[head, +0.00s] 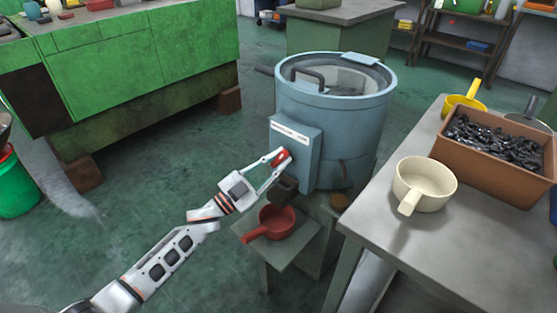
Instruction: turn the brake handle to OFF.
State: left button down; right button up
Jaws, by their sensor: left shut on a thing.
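The blue round machine (336,125) stands in the middle of the head view, with a box (309,150) on its front left side. The box has a white label strip (289,132) near its top; its text is too small to read. The red brake handle (282,157) sits on the front of the box. My left gripper (279,161) reaches it from the lower left and is shut on it. The fingers partly cover the handle, so its exact angle is hard to tell. My right gripper is not in view.
A red scoop (274,222) lies on a low stand (298,248) below the box. At right, a grey table (420,240) holds a cream pan (424,184) and a brown bin (480,165) of dark parts. Green floor (160,190) is open at left.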

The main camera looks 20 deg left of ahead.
pick_arm(q)
jog(key=shift+m, duration=0.6)
jog(key=c, duration=2)
grip_release()
jog(key=shift+o, duration=0.2)
jog(key=v, duration=1.2)
jog(key=shift+a, duration=0.15)
